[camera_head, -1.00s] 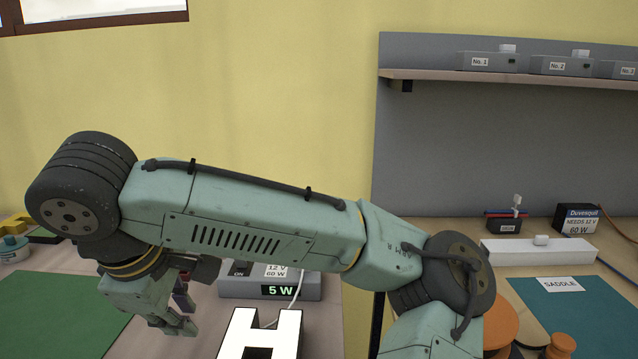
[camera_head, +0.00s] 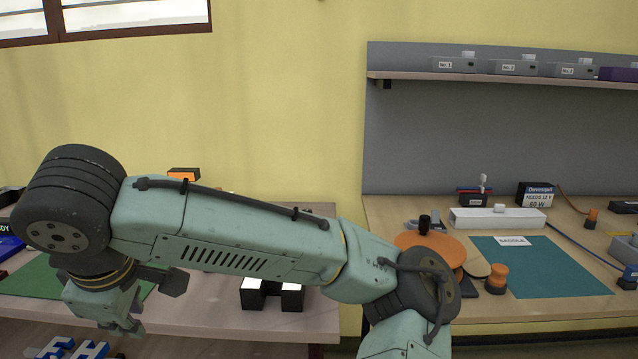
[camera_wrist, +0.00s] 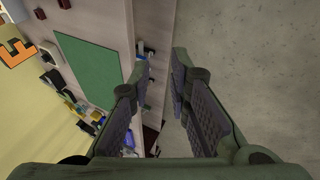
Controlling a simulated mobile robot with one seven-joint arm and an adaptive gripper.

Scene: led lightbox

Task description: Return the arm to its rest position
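My pale green arm stretches across the lower half of the head view, its elbow at the left. My gripper (camera_head: 122,322) hangs from it at lower left, pointing down in front of the left table. In the wrist view my gripper (camera_wrist: 161,62) has its two fingers apart with nothing between them; it is open and empty. Below it are the table's front edge and the floor.
Blue-white letters (camera_head: 75,347) lie low at left. The right bench holds a teal mat (camera_head: 550,268). Grey floor (camera_wrist: 265,60) is clear.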

